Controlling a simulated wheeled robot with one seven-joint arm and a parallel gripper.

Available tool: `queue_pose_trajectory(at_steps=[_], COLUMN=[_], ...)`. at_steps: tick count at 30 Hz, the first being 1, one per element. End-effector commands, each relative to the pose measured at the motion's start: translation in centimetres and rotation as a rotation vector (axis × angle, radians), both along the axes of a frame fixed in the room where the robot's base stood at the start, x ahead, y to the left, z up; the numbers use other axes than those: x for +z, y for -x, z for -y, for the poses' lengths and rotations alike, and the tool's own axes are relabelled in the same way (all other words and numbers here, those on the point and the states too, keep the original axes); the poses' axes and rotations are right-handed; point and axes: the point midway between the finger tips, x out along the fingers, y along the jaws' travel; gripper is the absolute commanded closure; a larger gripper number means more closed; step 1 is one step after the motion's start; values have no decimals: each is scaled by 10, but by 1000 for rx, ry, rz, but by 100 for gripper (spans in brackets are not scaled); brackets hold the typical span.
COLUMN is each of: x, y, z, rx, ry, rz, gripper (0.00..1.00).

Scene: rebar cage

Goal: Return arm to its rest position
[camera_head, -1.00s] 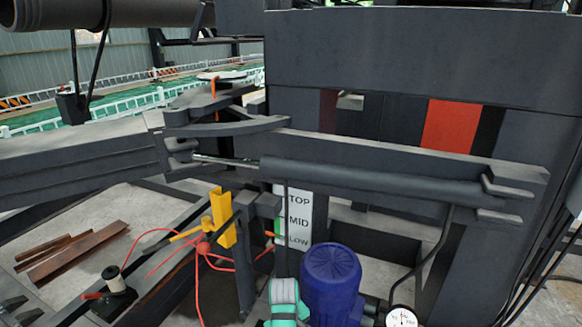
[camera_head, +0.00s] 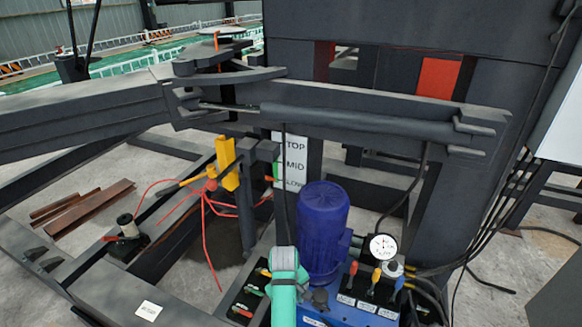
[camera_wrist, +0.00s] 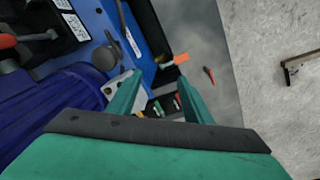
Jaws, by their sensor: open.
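My gripper (camera_wrist: 158,82) shows in the wrist view with its two green fingers spread apart. Nothing is between them. Beyond the fingers are small levers, an orange piece and a blue surface, with concrete floor to the right. In the head view a teal and white part of my arm (camera_head: 285,280) rises from the bottom edge, in front of the hydraulic unit. The fingertips cannot be made out there.
A blue motor (camera_head: 323,230) stands close beside my arm, also at left in the wrist view (camera_wrist: 55,125). A blue valve block (camera_head: 350,312) with coloured levers and a pressure gauge (camera_head: 383,247) are to the right. Dark steel beams cross above. Hoses hang at right.

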Motion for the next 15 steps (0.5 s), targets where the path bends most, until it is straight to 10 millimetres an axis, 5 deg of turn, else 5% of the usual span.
queue_pose_trajectory(at_steps=[15], x=[-75], y=[48], z=[10], rx=[-63], ry=[-1], rz=[172], gripper=[54])
